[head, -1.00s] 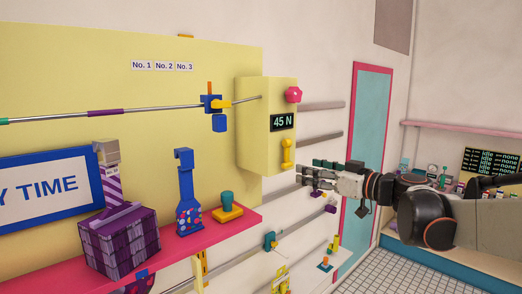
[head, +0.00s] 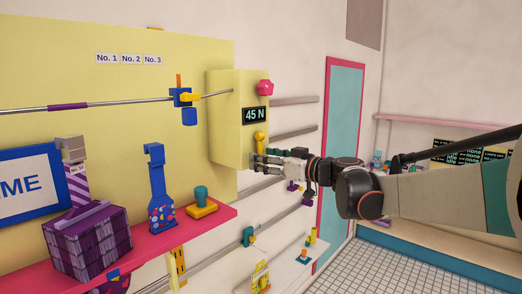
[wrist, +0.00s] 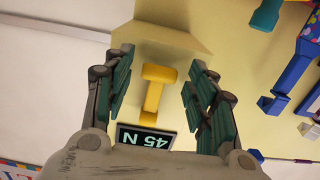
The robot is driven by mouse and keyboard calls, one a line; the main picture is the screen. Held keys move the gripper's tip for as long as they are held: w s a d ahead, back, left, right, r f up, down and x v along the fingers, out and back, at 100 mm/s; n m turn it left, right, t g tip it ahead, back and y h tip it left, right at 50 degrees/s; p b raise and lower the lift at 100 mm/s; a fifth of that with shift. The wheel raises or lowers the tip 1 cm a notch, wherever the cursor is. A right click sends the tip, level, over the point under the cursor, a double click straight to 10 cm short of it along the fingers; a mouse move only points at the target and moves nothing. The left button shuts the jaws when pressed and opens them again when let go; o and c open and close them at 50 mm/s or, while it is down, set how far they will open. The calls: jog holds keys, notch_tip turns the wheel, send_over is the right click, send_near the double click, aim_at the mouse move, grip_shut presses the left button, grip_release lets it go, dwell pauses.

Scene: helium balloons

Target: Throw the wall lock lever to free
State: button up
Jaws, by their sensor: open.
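A yellow lever (head: 260,137) with a thick end sits on the front of the yellow wall box (head: 224,120), just under the 45 N display (head: 255,115). My gripper (head: 256,161) is at the lower part of the lever and hides some of it. In the wrist view the yellow lever (wrist: 154,97) lies between the two open green-padded fingers of my gripper (wrist: 162,88). Gaps show on both sides, so the fingers appear apart from it. The display (wrist: 145,140) shows upside down near my palm. No "free" or "locked" marking is readable.
A pink knob (head: 265,87) is above the display. A metal rail with a blue slider (head: 181,97) runs to the box from the left. Floor is clear at the lower right.

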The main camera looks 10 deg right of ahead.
jog(key=c, duration=1)
jog(key=shift+o, duration=0.2)
jog(key=shift+d, duration=0.1)
jog(key=shift+s+d+r, duration=0.1)
jog(key=shift+s+d, duration=0.25)
jog(key=shift+s, duration=0.2)
jog(key=shift+s+d+r, duration=0.1)
jog(key=shift+s+d, duration=0.05)
jog(key=shift+s+d+r, duration=0.2)
jog(key=shift+s+d, duration=0.15)
jog(key=shift+s, duration=0.15)
